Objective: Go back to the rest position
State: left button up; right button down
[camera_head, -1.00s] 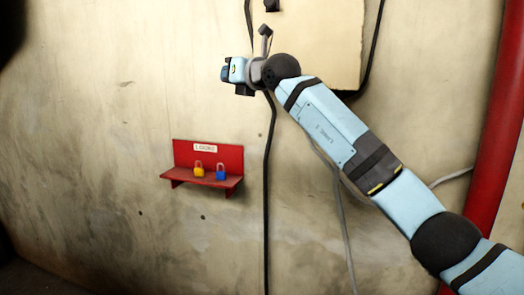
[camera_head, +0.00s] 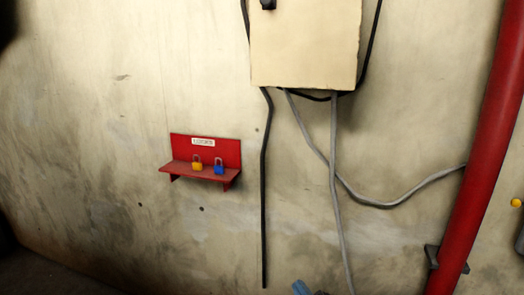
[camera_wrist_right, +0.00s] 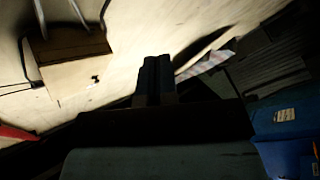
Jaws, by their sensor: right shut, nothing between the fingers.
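My right gripper (camera_wrist_right: 155,78) shows in the right wrist view as two dark fingers pressed together, with nothing between them. It points toward the pale wall and touches nothing that I can see. In the head view only a small light-blue piece of my right arm (camera_head: 301,287) shows at the bottom edge, well below the wall box. My left gripper is in neither view.
A red shelf (camera_head: 205,169) on the wall holds a yellow padlock (camera_head: 197,167) and a blue padlock (camera_head: 219,168). A beige box (camera_head: 305,45) with hanging cables is above. A red pipe (camera_head: 487,130) stands at right. A blue object (camera_wrist_right: 285,130) is right in the wrist view.

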jog(key=s+d+f+m+g+h, duration=0.1)
jog(key=s+d+f+m+g, duration=0.1)
jog(key=s+f, duration=0.4)
jog(key=s+d+f+m+g+h+p, duration=0.1)
jog(key=s+d+f+m+g+h, duration=0.1)
jog(key=s, duration=1)
jog(key=s+d+f+m+g+h+p, duration=0.1)
jog(key=s+d+f+m+g, duration=0.2)
jog(key=s+d+f+m, duration=0.3)
jog(key=s+f, duration=0.4)
jog(key=shift+m+h, duration=0.3)
jog(key=shift+d, duration=0.1)
